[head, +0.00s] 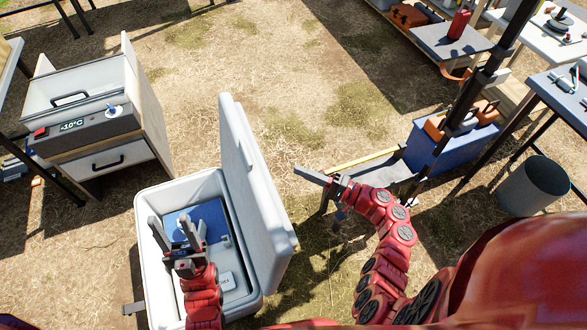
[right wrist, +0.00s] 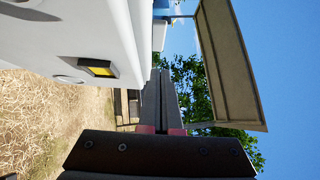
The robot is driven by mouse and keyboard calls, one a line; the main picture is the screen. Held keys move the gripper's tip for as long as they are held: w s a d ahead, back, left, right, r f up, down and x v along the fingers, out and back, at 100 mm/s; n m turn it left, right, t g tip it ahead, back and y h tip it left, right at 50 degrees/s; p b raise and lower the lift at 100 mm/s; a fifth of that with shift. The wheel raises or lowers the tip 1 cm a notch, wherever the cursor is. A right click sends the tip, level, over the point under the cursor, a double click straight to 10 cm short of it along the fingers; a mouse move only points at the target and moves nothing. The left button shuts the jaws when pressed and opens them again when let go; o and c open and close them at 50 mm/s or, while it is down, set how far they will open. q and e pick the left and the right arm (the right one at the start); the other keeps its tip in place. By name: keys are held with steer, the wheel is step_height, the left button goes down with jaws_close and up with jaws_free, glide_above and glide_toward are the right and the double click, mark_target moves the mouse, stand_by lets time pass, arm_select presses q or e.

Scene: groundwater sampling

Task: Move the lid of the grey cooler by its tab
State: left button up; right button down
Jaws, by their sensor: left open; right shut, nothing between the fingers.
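The grey cooler (head: 150,262) stands open on the ground at the lower left of the head view. Its pale lid (head: 268,215) stands tilted up along the cooler's right side. My left gripper (head: 177,228) is open, fingers pointing up the picture, over the cooler's interior. My right gripper (head: 312,176) is shut and empty, to the right of the lid and apart from it. In the right wrist view its closed fingers (right wrist: 160,100) show beside a large pale surface with a dark-framed yellow patch (right wrist: 98,68). I cannot make out the lid's tab for certain.
A blue item (head: 208,218) lies inside the cooler. A white freezer box (head: 80,115) stands at the left. A blue crate (head: 450,152), a dark pole (head: 468,100) and a grey bin (head: 534,188) are at the right. Dry ground beyond the lid is clear.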

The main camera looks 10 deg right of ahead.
mark_target(250, 158)
steer(key=x, duration=0.3)
steer(key=s+p+x, duration=0.1)
steer(key=x, duration=0.3)
steer(key=a+p+x, duration=0.1)
steer(key=x, duration=0.2)
steer(key=shift+s+a+r, duration=0.2)
steer(key=shift+s+r, duration=0.05)
steer(key=shift+s, duration=0.05)
steer(key=shift+s+a, duration=0.1)
steer(key=shift+a, duration=0.35)
